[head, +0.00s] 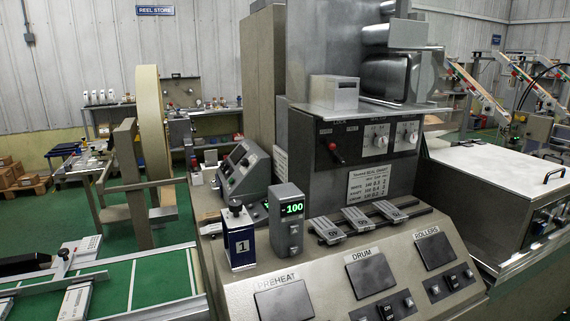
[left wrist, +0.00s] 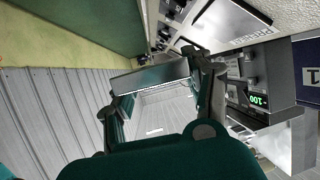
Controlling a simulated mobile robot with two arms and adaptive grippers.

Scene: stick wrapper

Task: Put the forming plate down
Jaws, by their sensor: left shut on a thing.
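In the left wrist view my left gripper (left wrist: 160,78) is shut on a flat grey metal plate (left wrist: 150,77), which spans between its two fingers. The plate shows nearly edge-on, so its markings cannot be read. I take it to be the forming plate. Neither gripper can be made out in the head view. Three similar silver plates, at the left (head: 327,230), middle (head: 358,218) and right (head: 390,210), lie side by side on a dark rack on the machine's top.
The sloped console has PREHEAT (head: 283,300), DRUM (head: 371,276) and ROLLERS (head: 435,250) panels. A box marked 1 (head: 239,240) and a display reading -100 (head: 287,225) stand behind it. A green conveyor (head: 150,280) lies left. The display also shows in the wrist view (left wrist: 258,99).

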